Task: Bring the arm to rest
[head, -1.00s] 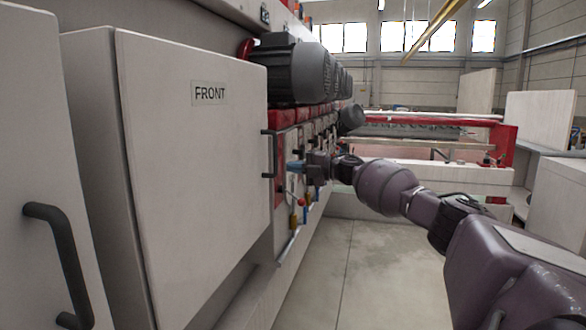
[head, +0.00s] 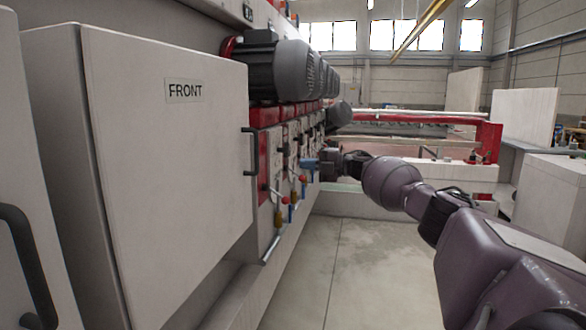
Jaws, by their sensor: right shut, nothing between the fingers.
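My right arm reaches in from the lower right in the head view. Its gripper (head: 312,163) is shut and empty, in front of the row of valves and levers on the machine's side panel. A red-knobbed lever (head: 271,190) on that panel is to the left of the gripper and nearer to me. I cannot tell whether the fingertips touch anything on the panel. My left gripper is not in view.
A grey cabinet door marked FRONT (head: 170,170) with a black handle (head: 247,150) fills the left. Dark motors (head: 285,72) line the machine above the panel. A red frame (head: 488,142) stands behind. The grey floor (head: 370,270) is clear.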

